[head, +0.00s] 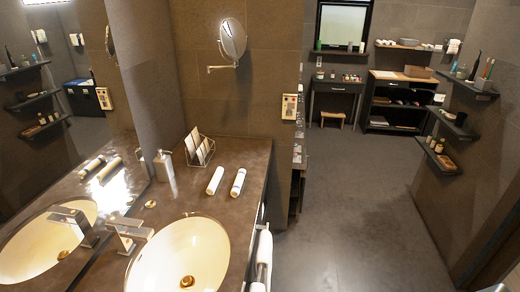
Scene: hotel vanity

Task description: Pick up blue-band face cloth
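Two white rolled cloths lie side by side on the dark vanity counter (215,212), behind and right of the basin. One is the left roll (215,180) and the other is the right roll (238,183). They lie slightly apart, both pointing away from me. Their bands are too small to tell which roll has the blue one. Neither of my grippers shows in the head view.
A round basin (180,262) with a chrome faucet (130,233) fills the near counter. A soap dispenser (164,167) and a wire rack (200,149) stand behind. White towels (264,247) hang at the counter's right side. The floor (345,215) to the right is open.

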